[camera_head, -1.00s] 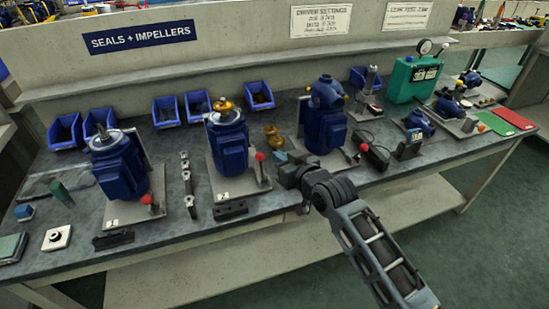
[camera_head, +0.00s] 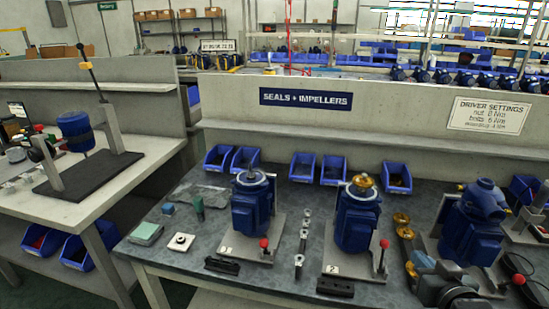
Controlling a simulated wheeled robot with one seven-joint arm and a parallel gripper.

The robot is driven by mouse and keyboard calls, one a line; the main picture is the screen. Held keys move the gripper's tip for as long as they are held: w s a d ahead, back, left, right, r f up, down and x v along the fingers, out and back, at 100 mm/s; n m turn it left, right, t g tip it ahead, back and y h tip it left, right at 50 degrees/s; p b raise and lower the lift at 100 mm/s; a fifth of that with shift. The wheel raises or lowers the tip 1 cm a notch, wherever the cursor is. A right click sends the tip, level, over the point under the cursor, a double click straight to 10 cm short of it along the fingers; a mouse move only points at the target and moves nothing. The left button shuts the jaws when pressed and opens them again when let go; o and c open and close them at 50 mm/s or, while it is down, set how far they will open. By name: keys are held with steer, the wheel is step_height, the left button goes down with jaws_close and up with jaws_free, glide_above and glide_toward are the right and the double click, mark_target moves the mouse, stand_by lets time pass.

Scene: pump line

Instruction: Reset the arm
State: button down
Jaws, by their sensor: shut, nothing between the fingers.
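My gripper (camera_head: 422,260) is at the lower right of the head view, low in front of the bench's right part. Its fingers look shut with nothing seen between them, though they are small and partly hidden by the wrist. It is left of a large blue pump (camera_head: 472,232). Small brass parts (camera_head: 401,218) lie on the bench just behind and left of it. The rest of my arm is mostly cut off by the bottom edge.
The dark bench (camera_head: 215,238) carries blue pump 1 (camera_head: 252,207) and blue pump 2 (camera_head: 357,218) with a brass impeller (camera_head: 361,184) on top. Blue bins (camera_head: 303,168) line the back. A second table (camera_head: 120,178) with a press stand is at left.

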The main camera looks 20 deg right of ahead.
steer(key=s+a+f+n+y, duration=0.2)
steer(key=s+a+n+y, duration=0.1)
steer(key=s+a, duration=1.15)
steer(key=s+a+r+n+y, duration=0.1)
steer(key=s+a+r, duration=0.3)
steer(key=s, duration=0.3)
steer(key=s+a+r+n+t+y, duration=0.1)
steer(key=s+a+r, duration=0.2)
steer(key=s, duration=0.4)
steer(key=shift+s+a+r+y, duration=0.25)
steer(key=shift+a+r+y, duration=0.1)
steer(key=shift+a, duration=0.4)
